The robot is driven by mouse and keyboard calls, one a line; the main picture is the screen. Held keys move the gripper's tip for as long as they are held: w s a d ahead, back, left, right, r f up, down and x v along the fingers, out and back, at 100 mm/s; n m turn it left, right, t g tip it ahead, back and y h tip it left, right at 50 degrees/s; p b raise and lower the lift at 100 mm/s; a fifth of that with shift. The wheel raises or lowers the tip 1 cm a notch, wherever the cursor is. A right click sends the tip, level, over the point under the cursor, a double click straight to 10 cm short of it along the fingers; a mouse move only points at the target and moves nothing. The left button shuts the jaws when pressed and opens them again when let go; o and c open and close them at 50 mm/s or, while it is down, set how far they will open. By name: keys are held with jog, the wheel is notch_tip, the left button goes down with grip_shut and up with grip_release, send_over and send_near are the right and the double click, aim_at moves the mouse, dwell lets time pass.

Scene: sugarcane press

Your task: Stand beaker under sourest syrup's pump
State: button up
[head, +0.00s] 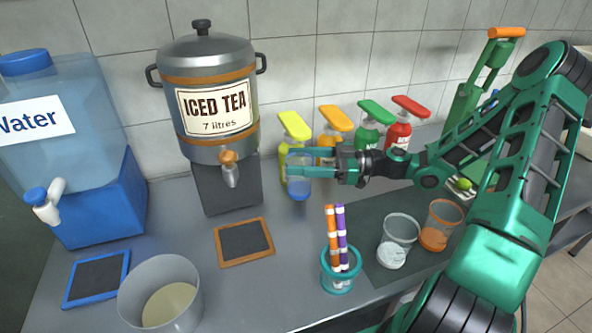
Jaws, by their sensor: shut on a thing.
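My gripper (312,168) is shut on a clear beaker with a blue lower part (300,190), held upright. The beaker is in front of the yellow syrup bottle (285,158) and overlaps it in the picture. I cannot tell whether it touches the counter or is directly below the nozzle. The yellow pump head (295,125) shows above it. To its right stand the orange syrup bottle (328,140), the green one (369,137) and the red one (398,133). My gripper and arm hide their lower parts. Their labels are too small or covered to read.
The iced tea urn (190,135) and water dispenser (60,130) stand left. A wide pot (145,275) is at front left. A teal holder (340,284) with striped sticks, a clear cup (398,230) and an orange-based cup (440,210) stand in front.

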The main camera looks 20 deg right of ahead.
jog(key=shift+w+d+f, duration=0.1)
jog(key=shift+d+f, duration=0.15)
jog(key=shift+f, duration=0.35)
jog(key=shift+d+f, duration=0.25)
jog(key=shift+f, duration=0.7)
jog(key=shift+f, duration=0.1)
jog(key=o, duration=1.2)
jog(key=shift+o, duration=0.2)
jog(key=shift+d, duration=0.15)
jog(key=v, duration=1.1)
jog(key=shift+s+d, duration=0.3)
